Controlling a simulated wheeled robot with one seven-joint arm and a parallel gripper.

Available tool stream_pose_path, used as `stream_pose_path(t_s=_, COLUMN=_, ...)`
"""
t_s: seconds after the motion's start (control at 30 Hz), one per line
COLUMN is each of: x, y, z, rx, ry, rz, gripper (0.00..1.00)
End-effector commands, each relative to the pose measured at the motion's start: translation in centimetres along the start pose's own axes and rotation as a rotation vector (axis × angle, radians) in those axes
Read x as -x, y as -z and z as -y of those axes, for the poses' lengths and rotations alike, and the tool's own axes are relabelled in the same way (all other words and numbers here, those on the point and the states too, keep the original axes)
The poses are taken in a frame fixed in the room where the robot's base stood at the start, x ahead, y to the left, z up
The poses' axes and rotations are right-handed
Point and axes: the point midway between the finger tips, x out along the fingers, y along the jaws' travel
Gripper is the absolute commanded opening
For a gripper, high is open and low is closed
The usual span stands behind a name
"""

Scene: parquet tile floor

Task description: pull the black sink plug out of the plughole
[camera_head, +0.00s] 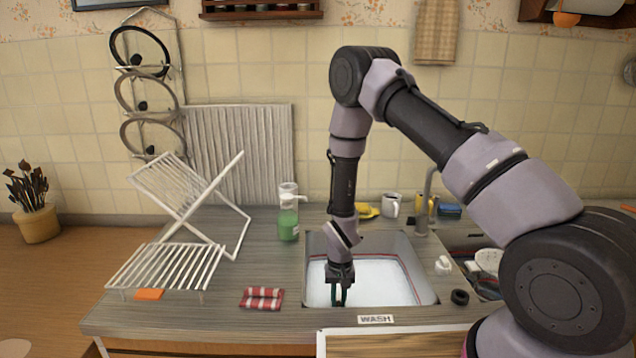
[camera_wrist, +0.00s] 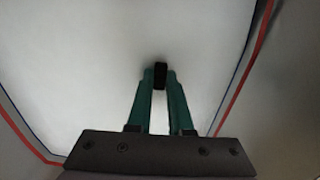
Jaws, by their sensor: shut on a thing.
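My gripper (camera_head: 339,296) reaches down into the left sink basin (camera_head: 425,275), with its green fingers low over a pale, whitish surface. In the wrist view my gripper (camera_wrist: 160,84) is shut on a small upright black piece, which looks like the sink plug (camera_wrist: 160,70). The piece sits between the two fingertips, and its top end shows past them. The plughole is not visible, so I cannot tell whether the plug is seated in it or lifted. In the head view the plug is hidden by the fingers.
A red line runs around the basin walls.

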Motion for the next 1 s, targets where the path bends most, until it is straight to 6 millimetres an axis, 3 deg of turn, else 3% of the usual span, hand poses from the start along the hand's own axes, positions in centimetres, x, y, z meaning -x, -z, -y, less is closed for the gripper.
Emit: stream_pose_path(t_s=1.0, x=5.0, y=0.1, z=0.0, rx=0.001, ry=0.001, rz=-0.001, gripper=0.00)
